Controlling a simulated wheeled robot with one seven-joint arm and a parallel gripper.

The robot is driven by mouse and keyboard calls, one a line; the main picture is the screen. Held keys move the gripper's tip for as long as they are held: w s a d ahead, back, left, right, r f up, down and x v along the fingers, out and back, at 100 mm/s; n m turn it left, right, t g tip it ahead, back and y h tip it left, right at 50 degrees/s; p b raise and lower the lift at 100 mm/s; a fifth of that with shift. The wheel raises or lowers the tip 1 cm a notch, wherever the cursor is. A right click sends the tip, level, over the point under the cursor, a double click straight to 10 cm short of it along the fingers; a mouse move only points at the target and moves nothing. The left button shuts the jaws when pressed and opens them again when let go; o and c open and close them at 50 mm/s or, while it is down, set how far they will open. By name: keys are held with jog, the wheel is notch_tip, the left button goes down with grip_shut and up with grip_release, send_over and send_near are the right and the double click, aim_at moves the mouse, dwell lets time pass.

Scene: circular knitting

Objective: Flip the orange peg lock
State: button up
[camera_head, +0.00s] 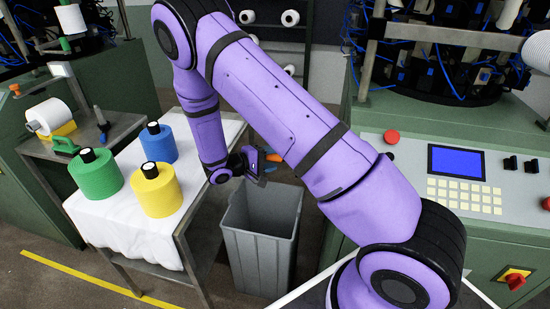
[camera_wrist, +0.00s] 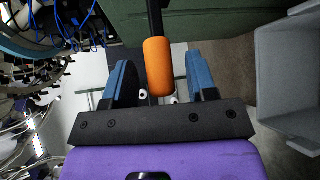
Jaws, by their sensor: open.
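The orange peg lock shows in the wrist view as an orange cylindrical grip (camera_wrist: 158,68) on a black rod that comes down from the top of the picture. My gripper (camera_wrist: 160,80) is open, with one blue finger to the left of the orange grip and one to the right. Gaps show on both sides, so neither finger appears to touch it. In the head view my gripper (camera_head: 262,168) is above the back of the grey bin, and a small orange piece (camera_head: 274,157) shows right beside it. My arm hides much of the area around it.
A grey bin (camera_head: 262,238) stands below my gripper. A white-covered table (camera_head: 125,225) with green, yellow and blue yarn cones is on the left. A green knitting machine with a control panel (camera_head: 410,165) is on the right. Shelves with white spools are behind.

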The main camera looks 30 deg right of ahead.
jog(key=shift+d+f, duration=0.2)
jog(key=shift+d, duration=0.75)
grip_shut()
jog(key=shift+s, duration=0.1)
